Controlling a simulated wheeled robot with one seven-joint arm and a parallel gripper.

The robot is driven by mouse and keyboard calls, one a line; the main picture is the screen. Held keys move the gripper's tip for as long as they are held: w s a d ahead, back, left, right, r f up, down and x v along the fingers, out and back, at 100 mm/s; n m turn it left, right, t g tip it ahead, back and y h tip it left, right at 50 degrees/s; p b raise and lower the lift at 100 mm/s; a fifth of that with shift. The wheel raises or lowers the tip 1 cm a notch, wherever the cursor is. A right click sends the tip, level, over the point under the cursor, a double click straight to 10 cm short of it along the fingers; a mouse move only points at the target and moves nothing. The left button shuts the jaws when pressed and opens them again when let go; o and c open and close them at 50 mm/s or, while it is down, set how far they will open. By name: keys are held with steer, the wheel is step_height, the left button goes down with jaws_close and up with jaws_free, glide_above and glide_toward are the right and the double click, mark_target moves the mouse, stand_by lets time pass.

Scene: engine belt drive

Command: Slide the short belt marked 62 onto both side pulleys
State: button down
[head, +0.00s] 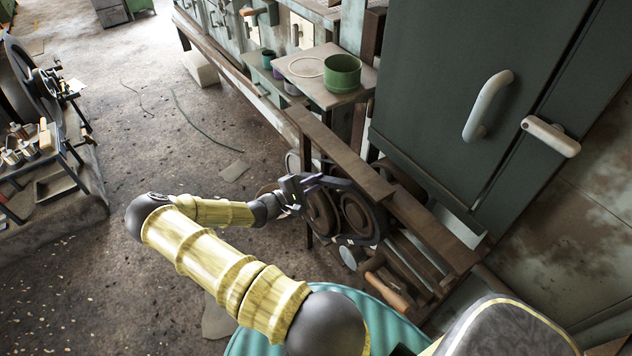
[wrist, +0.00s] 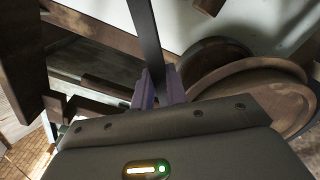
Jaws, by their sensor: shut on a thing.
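Two brown side pulleys sit on the engine frame in the head view, a left pulley (head: 321,214) and a right pulley (head: 357,213). My gripper (head: 313,182) is at the upper left of the pulleys. In the wrist view my purple-tipped gripper (wrist: 163,90) is shut on a black belt (wrist: 146,38), which runs up and away between the fingers. A dark band shows around the pulleys in the head view, but I cannot tell whether the belt is seated in either groove. The 62 mark is not readable. A large brown pulley (wrist: 262,90) is right of the fingers.
A brown beam (head: 345,155) runs just above and behind the pulleys. A small table (head: 312,92) with a green pot (head: 341,73) and a pale ring (head: 306,67) stands behind. A dark green cabinet (head: 440,80) is at right. The floor at left is mostly open.

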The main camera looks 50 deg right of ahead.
stand_by(0.3)
steer(key=c, duration=1.3)
jaws_free()
steer(key=shift+f, duration=0.1)
steer(key=b+v, duration=0.1)
steer(key=v, duration=1.6)
steer(key=shift+a+b, duration=0.2)
steer(key=shift+b, duration=0.2)
steer(key=b+v, duration=0.1)
steer(key=v, duration=0.9)
steer(key=shift+s, duration=0.1)
